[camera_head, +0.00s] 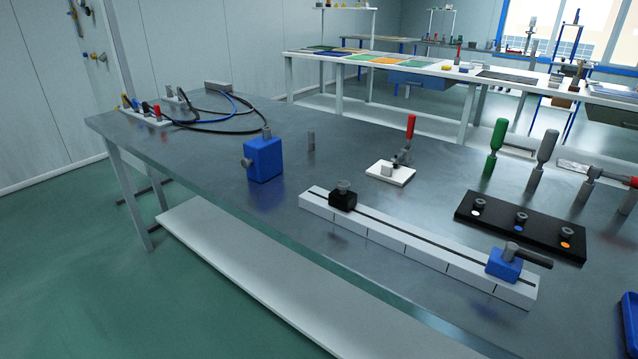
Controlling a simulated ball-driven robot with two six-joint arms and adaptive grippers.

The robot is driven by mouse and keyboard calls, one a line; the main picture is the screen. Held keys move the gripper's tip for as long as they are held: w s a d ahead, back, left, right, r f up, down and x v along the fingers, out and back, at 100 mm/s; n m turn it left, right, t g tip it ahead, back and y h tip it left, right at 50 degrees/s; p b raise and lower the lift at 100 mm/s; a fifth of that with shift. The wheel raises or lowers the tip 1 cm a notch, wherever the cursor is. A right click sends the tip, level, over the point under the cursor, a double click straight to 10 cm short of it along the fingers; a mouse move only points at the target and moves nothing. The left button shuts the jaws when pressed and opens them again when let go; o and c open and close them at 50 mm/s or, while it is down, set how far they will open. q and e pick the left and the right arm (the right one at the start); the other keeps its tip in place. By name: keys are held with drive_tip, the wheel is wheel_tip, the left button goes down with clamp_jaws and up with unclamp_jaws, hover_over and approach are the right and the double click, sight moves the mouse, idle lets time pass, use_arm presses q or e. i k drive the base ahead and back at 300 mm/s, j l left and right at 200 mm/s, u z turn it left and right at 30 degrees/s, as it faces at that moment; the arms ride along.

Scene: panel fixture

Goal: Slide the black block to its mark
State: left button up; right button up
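The black block (343,199) with a grey knob on top sits on the white rail (416,250), near the rail's left end. A dark slot runs along the rail, and thin dark lines cross its front face. A blue block (504,265) with a grey and black handle sits near the rail's right end. Which line is the black block's mark, I cannot tell. Neither of my grippers shows in the head view.
A blue box (263,158) with grey knobs stands left of the rail. A white plate with a red-handled clamp (391,173) lies behind it. A black panel (520,226) with several knobs and upright tools stand at right. Cables lie far left. The table front edge is close to the rail.

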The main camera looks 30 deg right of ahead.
sight(345, 202)
drive_tip(key=k+l+z, duration=0.1)
drive_tip(key=z, duration=1.1)
